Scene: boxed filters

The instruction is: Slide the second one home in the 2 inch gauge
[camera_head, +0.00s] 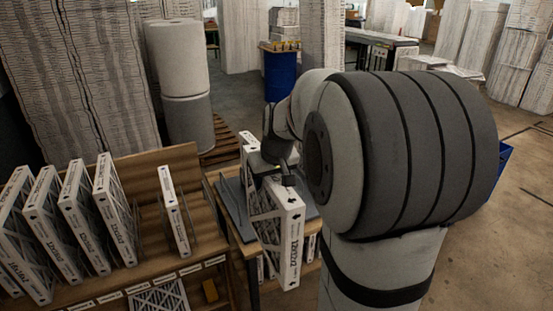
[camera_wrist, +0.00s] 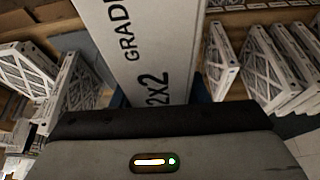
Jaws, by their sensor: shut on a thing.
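My gripper (camera_head: 272,172) is shut on a white boxed filter (camera_head: 291,243) from above. The filter stands upright, with its printed end toward the head camera. In the wrist view its white edge (camera_wrist: 150,45) shows the letters "GRADE" and "2x2". Grey plates, perhaps the 2 inch gauge (camera_head: 236,207), lie on a small wooden table beside the filter. The gripper and filter hide much of them, so I cannot tell whether the filter is inside the gauge. In the head view my arm covers the area to the right of the filter.
A wooden rack (camera_head: 150,178) on the left holds several upright filters, with one filter (camera_head: 173,210) apart in a slot. More filters (camera_head: 311,247) show below the small table. A blue barrel (camera_head: 281,77), white rolls (camera_head: 179,60) and a pallet (camera_head: 222,148) stand behind. Open floor lies on the right.

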